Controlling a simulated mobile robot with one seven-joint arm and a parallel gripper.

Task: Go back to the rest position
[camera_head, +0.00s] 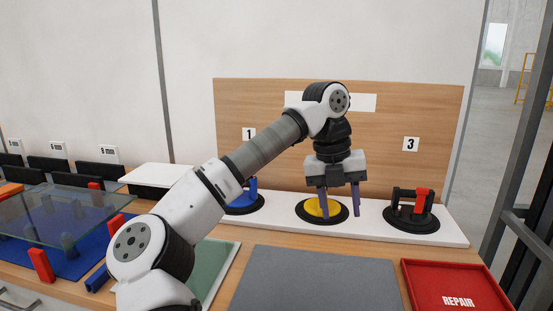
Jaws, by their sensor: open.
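My gripper (339,202) points down over the middle station of the white shelf, just above the yellow disc (313,208) on its black round base (340,218). Its two purple-grey fingers are apart, with nothing seen between them. The fingertips overlap the disc in the picture; I cannot tell if they touch it. My arm reaches from the lower left up and over to the shelf, and hides part of the left station.
The left station (241,209) has a blue part, and the right one (411,225) a black frame with a red piece. A wooden panel (430,115) stands behind. In front lie a grey mat (315,281) and a red REPAIR tray (430,277). A glass pane (60,214) lies left.

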